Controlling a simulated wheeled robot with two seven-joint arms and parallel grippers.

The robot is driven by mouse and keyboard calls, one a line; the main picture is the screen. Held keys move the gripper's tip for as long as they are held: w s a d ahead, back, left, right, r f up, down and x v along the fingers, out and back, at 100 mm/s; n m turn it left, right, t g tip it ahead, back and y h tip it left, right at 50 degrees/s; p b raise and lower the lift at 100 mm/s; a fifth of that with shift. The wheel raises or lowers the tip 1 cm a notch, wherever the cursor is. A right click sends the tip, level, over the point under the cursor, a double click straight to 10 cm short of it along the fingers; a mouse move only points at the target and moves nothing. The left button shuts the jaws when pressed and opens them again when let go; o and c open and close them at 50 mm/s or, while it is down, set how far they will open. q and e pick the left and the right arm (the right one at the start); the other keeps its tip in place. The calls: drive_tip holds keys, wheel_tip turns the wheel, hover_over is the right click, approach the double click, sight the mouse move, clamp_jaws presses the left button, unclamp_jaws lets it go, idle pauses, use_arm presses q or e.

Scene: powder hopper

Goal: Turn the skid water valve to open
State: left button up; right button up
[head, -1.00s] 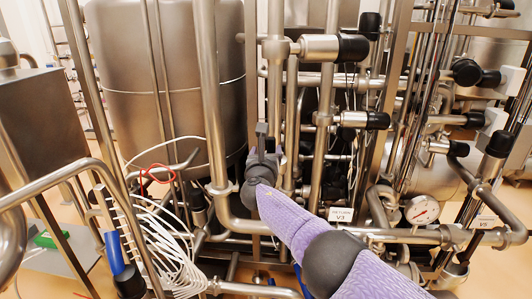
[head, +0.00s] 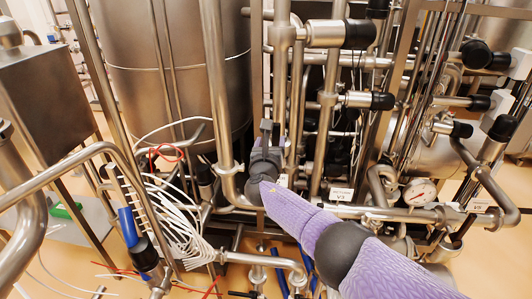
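My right arm, in a purple sleeve, reaches in from the lower right. Its dark grey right gripper (head: 266,131) is in front of the vertical pipes left of the picture's middle, fingers pointing up and away. Its fingers overlap in this view, so I cannot tell whether they are open or touch anything. I cannot make out the skid water valve's handle; the gripper and forearm cover that part of the pipework. A white label marked V3 (head: 342,194) is just right of the gripper, and a small white label (head: 284,180) is partly hidden beside it. My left gripper is out of view.
A large steel tank (head: 165,75) stands behind on the left. Black-capped valve actuators (head: 340,34), a pressure gauge (head: 419,192) and a V5 label (head: 478,207) are on the right. White cables (head: 180,225) and a blue handle (head: 128,228) are at lower left. Pipes crowd the area.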

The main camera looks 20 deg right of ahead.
drive_tip(key=p+v, duration=0.5)
drive_tip(key=v, duration=0.3)
drive_tip(key=shift+s, duration=0.25)
drive_tip(key=shift+a, duration=0.1)
drive_tip(key=v, duration=1)
drive_tip(key=shift+f, duration=0.1)
